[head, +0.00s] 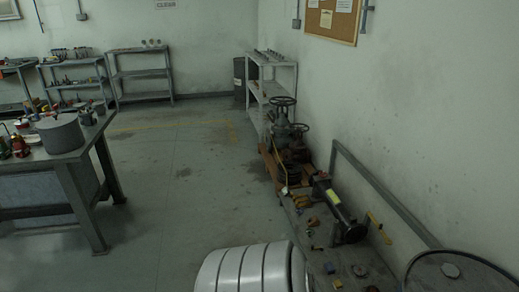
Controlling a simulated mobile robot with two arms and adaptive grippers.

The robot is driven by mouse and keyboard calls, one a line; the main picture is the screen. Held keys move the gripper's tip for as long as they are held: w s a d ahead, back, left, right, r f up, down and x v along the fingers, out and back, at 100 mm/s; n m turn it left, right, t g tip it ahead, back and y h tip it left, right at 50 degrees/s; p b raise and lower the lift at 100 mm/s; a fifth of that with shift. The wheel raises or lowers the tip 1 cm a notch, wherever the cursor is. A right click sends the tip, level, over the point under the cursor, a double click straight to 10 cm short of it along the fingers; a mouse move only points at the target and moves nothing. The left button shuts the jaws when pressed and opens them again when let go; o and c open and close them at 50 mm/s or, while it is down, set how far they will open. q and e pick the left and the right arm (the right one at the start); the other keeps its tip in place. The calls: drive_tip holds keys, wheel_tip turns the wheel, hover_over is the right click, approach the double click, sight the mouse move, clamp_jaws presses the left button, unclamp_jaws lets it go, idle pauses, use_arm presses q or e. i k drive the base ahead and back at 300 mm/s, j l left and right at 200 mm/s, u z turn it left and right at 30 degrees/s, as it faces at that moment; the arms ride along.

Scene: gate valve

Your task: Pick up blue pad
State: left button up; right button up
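A small blue and yellowish piece (329,268) lies on the low grey bench along the right wall, near the bottom of the head view. It may be the blue pad, but it is too small and dark to be sure. Neither of my grippers shows in this view.
The bench also holds gate valves (284,128), a dark tool with a yellow label (333,197), a yellow-handled piece (378,228) and several small parts. A grey worktable (75,157) stands left. A white ribbed rounded body (250,268) fills the bottom centre. The middle floor is clear.

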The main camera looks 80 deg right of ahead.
sight(329, 267)
drive_tip(key=z, duration=3.85)
